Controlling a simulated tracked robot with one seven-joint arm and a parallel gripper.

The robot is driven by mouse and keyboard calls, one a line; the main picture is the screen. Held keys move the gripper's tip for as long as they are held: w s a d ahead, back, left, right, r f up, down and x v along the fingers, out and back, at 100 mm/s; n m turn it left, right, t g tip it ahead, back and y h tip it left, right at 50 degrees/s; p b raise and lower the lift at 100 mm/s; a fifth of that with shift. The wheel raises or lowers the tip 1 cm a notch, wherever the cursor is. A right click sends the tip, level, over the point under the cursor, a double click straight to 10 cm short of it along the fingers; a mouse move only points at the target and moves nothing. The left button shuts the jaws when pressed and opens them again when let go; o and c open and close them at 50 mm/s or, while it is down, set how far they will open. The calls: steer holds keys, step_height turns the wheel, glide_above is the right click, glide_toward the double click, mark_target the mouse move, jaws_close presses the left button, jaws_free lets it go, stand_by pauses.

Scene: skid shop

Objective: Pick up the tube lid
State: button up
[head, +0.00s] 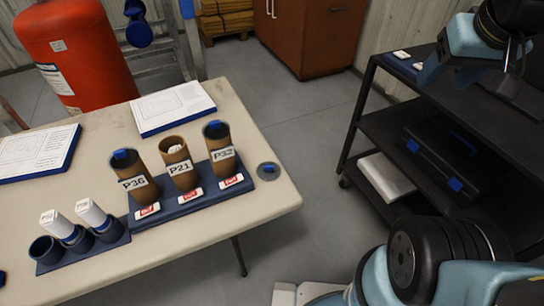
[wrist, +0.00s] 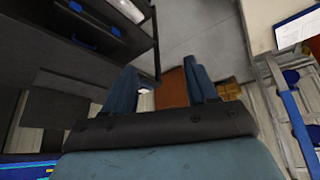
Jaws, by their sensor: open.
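The tube lid (head: 268,171), a dark grey disc with a small blue tab, lies flat near the right end of the beige table (head: 262,212). It is just right of the rack (head: 165,213) of brown tubes. Tube P21 (head: 180,168) has an open top with something whitish inside. Tube P36 (head: 130,178) and the right tube (head: 221,152) have dark tops with blue tabs. My gripper (wrist: 161,88) is open and empty in the wrist view, its two blue fingers apart. It is away from the lid, which the wrist view does not show.
A smaller blue rack (head: 52,266) holds white-capped tubes at the table's lower left. Two clipboards (head: 172,106) (head: 40,150) lie behind. A dark shelf cart (head: 385,125) with a black case (head: 455,155) stands right. A red cylinder (head: 75,50) stands behind the table. Floor between table and cart is clear.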

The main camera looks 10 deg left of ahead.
steer(key=shift+o, duration=0.2)
steer(key=w+a+f+n+g, duration=0.1)
steer(key=w+a+f+n, duration=0.3)
steer(key=n, duration=0.5)
steer(key=w+a, duration=0.2)
steer(key=w, duration=0.1)
steer(key=shift+a+n+g, duration=0.15)
steer(key=shift+n+g, duration=0.15)
steer(key=n+g, duration=0.4)
steer(key=n, duration=2.4)
glide_above(269, 169)
step_height(269, 169, down, 22)
steer(key=f, duration=1.3)
steer(key=shift+w+a+f, duration=0.1)
steer(key=shift+w+f, duration=0.25)
steer(key=shift+w, duration=0.05)
steer(key=c, duration=1.1)
